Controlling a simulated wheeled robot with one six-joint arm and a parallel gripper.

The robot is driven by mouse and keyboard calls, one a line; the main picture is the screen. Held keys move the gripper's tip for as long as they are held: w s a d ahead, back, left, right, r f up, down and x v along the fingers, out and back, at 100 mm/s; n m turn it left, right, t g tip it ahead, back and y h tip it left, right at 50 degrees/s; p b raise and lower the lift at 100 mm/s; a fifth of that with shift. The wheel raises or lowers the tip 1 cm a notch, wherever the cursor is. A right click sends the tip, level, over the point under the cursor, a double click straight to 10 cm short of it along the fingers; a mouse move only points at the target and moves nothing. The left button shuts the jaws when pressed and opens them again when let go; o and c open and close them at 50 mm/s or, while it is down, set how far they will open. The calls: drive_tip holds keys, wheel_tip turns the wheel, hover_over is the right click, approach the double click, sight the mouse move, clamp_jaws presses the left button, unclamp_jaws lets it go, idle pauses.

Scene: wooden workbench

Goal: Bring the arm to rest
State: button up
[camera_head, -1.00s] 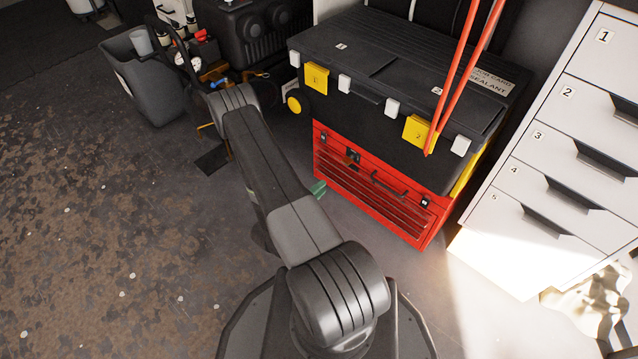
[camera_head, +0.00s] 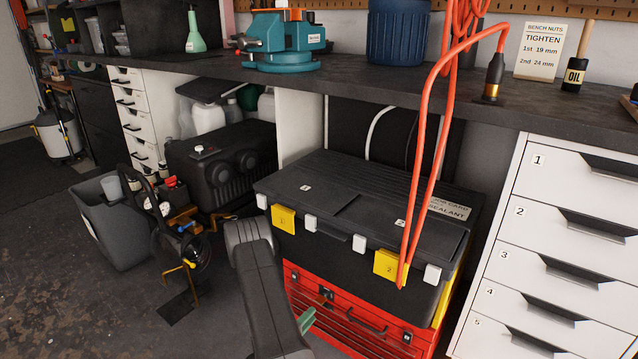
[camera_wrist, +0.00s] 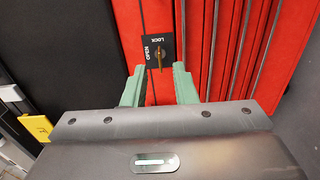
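My arm (camera_head: 262,285) reaches forward in front of a red tool chest (camera_head: 350,325). My gripper's green fingers (camera_wrist: 159,86) stand apart in the wrist view, with nothing seen between them. Part of a green finger shows at the arm's side in the head view (camera_head: 306,320). Beyond the fingertips, a black plate marked OPEN and LOCK (camera_wrist: 160,45) with a brass-coloured key or knob (camera_wrist: 159,56) sits on the red chest front. I cannot tell the exact gap between fingertips and chest.
A black toolbox (camera_head: 350,210) with yellow latches sits on the red chest. An orange cable (camera_head: 425,150) hangs from the workbench (camera_head: 390,95) over it. White numbered drawers (camera_head: 550,230) stand right, a grey bin (camera_head: 110,235) left. Open floor lies at lower left.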

sight(322, 304)
drive_tip(key=b+x, duration=0.1)
drive_tip(key=x, duration=0.5)
drive_tip(key=shift+w+d+b, duration=0.2)
drive_tip(key=shift+b, duration=0.1)
drive_tip(key=shift+s+a, duration=0.1)
drive_tip(key=p+v, duration=0.4)
drive_tip(key=v, duration=1)
drive_tip(key=b+x, duration=0.4)
drive_tip(key=x, duration=1)
drive_tip(key=shift+r+n+p, duration=0.2)
drive_tip(key=shift+n+p, duration=0.1)
drive_tip(key=shift+n, duration=0.6)
drive_tip(key=n, duration=0.1)
drive_tip(key=n+p, duration=0.1)
drive_tip(key=n, duration=0.1)
drive_tip(key=n+p, duration=0.1)
drive_tip(key=shift+r+n, duration=0.3)
drive_tip(key=n+p, duration=0.1)
drive_tip(key=n, duration=0.1)
drive_tip(key=n+p, duration=0.2)
drive_tip(key=shift+w+a+r+n, duration=0.15)
drive_tip(key=shift+w+n, duration=0.05)
drive_tip(key=shift+n, duration=0.1)
drive_tip(key=shift+w+a+n+p, duration=0.1)
drive_tip(key=shift+n+p, duration=0.5)
drive_tip(key=shift+n, duration=1)
